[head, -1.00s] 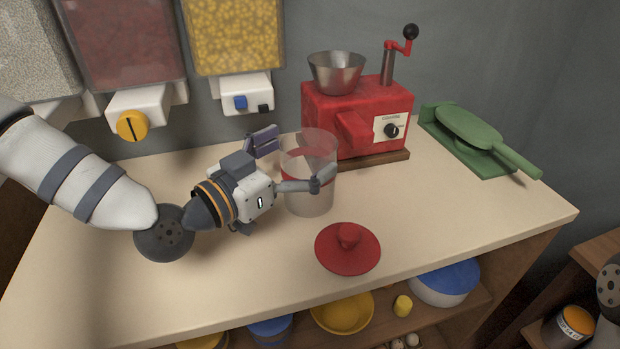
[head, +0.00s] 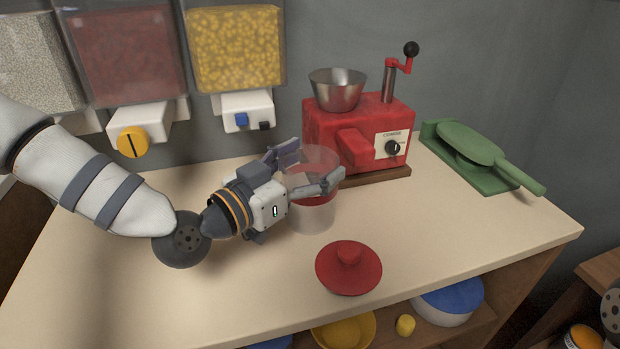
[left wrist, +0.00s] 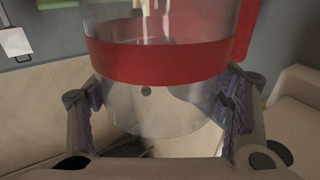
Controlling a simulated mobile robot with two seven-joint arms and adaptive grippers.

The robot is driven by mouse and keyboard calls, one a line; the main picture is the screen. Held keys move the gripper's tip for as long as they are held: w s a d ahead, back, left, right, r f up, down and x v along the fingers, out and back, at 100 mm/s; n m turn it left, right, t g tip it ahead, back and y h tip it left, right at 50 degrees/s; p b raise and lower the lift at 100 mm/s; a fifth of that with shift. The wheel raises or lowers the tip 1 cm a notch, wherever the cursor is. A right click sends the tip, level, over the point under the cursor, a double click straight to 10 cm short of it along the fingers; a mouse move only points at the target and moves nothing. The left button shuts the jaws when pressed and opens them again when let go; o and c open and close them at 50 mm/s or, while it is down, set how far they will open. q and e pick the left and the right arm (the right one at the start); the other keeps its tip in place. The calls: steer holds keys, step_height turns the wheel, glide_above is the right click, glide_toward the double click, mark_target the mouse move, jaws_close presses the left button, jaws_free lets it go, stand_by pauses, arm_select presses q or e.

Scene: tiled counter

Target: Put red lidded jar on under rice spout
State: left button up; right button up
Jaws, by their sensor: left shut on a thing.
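The jar (head: 312,217) is clear with a red band and has no lid on it. It stands upright in front of the red grinder; I cannot tell whether its base touches the counter. My left gripper (head: 313,167) is shut on the jar, with a finger on each side. The left wrist view shows the jar (left wrist: 160,62) between both fingers. The red lid (head: 348,269) lies apart on the counter, knob up. The rice bin (head: 35,65), with white grains, hangs at the far left; its spout is largely hidden by my left arm.
A bean bin (head: 125,55) with a yellow-knobbed spout and a yellow corn bin (head: 235,48) hang beside the rice. The red grinder (head: 355,135) stands behind the jar. The counter's front left (head: 110,300) is clear.

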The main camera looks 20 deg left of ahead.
arm_select(q)
steer(key=shift+r, duration=0.55)
steer(key=shift+s+a+r, duration=0.15)
steer(key=shift+s+r, duration=0.05)
steer(key=shift+r, duration=0.05)
steer(key=p+v, duration=0.2)
steer(key=v, duration=0.5)
step_height(320, 180, up, 13)
steer(key=p, duration=0.2)
steer(key=shift+s+a, duration=0.2)
arm_select(e)
steer(key=w+r+t, duration=0.2)
steer(key=w+r, duration=0.3)
steer(key=shift+w+r, duration=0.35)
steer(key=shift+w, duration=0.05)
